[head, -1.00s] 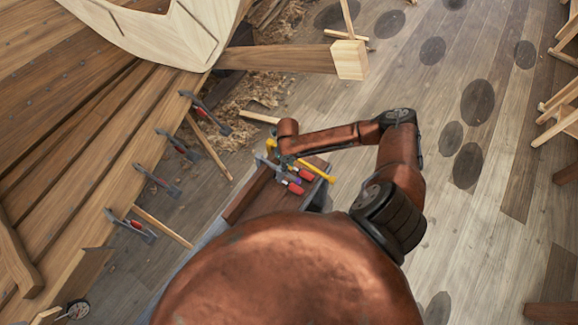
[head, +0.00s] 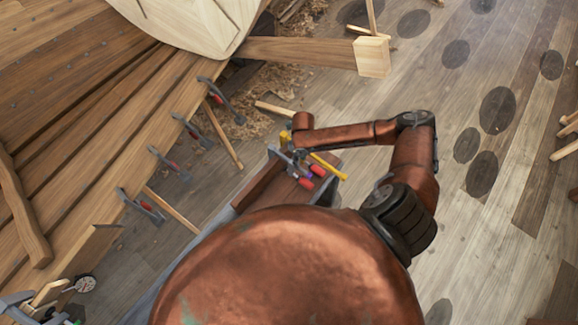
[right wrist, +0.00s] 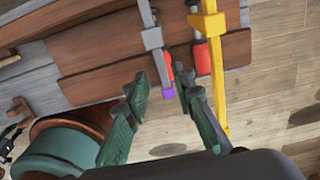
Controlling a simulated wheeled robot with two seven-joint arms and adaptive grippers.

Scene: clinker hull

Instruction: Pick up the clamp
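Several clamps lie together on a wooden-topped box or cart. One grey clamp (right wrist: 153,38) has a red handle and a purple end; a second grey clamp has a red handle (right wrist: 201,54). A yellow bar clamp (right wrist: 216,70) lies to their right and also shows in the head view (head: 329,168). My right gripper (right wrist: 167,88) is open, its dark green fingers spread around the line of the purple-ended clamp's handle; contact cannot be told. In the head view my right gripper (head: 297,152) is small and partly hidden at the clamps. My left gripper is not seen.
The hull's plank edge at left carries several more clamps (head: 220,98) with red handles. A thick timber (head: 300,54) juts out at the top. Wood shavings lie below the hull. The plank floor (head: 480,220) at right is mostly clear.

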